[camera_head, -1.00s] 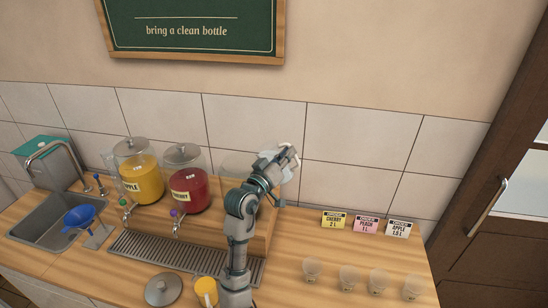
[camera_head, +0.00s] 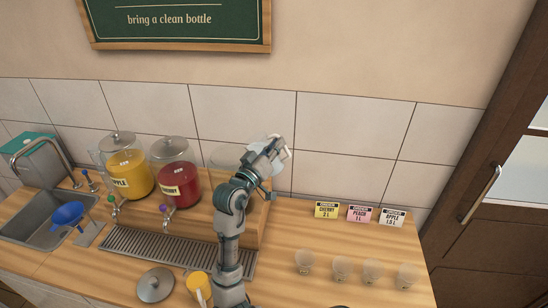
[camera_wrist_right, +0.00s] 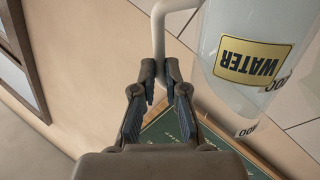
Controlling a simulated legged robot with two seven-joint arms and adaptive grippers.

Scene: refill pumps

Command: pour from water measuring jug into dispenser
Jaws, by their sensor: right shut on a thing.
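My right gripper (camera_wrist_right: 160,88) is shut on the pale handle of a clear water jug (camera_wrist_right: 222,38) with a yellow WATER label. In the right wrist view the label is upside down. In the head view my right gripper (camera_head: 278,152) is raised above the back of the counter, and the jug shows only as a pale clear shape partly behind it. A clear dispenser (camera_head: 226,154) stands behind my arm on the wooden stand, mostly hidden. I cannot tell whether water is flowing. My left gripper is out of view.
A yellow apple dispenser (camera_head: 128,178) and a red cherry dispenser (camera_head: 178,184) stand to the left. A loose lid (camera_head: 155,284) and a yellow-filled cup (camera_head: 197,286) are in front. Order cards (camera_head: 360,213) and several clear cups (camera_head: 341,268) are right. A sink (camera_head: 45,217) is far left.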

